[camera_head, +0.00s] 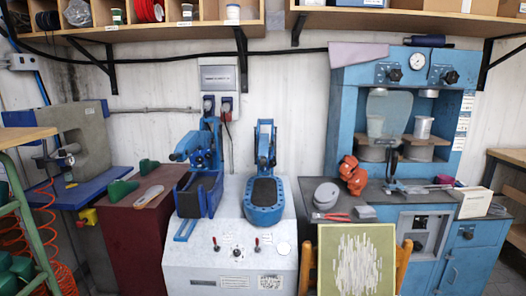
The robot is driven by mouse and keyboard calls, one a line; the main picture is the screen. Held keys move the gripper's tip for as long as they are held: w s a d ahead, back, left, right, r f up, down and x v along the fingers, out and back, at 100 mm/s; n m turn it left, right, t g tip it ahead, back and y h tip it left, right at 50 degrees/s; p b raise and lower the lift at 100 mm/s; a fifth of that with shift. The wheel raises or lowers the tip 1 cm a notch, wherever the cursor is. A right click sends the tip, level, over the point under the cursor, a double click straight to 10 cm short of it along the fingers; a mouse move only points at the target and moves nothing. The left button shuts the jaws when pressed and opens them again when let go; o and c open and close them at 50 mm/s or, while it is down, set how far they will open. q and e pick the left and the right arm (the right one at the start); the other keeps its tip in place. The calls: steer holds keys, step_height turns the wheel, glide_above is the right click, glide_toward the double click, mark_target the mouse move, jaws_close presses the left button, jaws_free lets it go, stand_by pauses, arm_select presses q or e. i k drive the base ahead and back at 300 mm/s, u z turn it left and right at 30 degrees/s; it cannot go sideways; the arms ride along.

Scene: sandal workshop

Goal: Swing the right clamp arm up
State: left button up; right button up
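A white sole-press bench (231,240) stands in the middle with two blue stations side by side. The right station has a blue oval base with a dark pad (264,191). Its blue right clamp arm (265,143) rises at the back of the pad and looks upright, with the pad uncovered in front of it; its exact angle is hard to tell. The left station has a blue box-like holder (199,194), and its blue clamp arm (193,147) leans to the left over the back of that holder. Neither of my grippers is in view.
A large blue press (341,122) stands at the right, with an orange object (352,176) on its dark worktop. A red-brown cabinet (136,236) with green lasts is at the left. A framed greenish panel (356,262) stands at the front. Wooden shelves (190,32) hang above.

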mark_target(264, 156)
steer(key=u, duration=1.3)
steer(key=i, duration=2.05)
steer(key=z, duration=2.15)
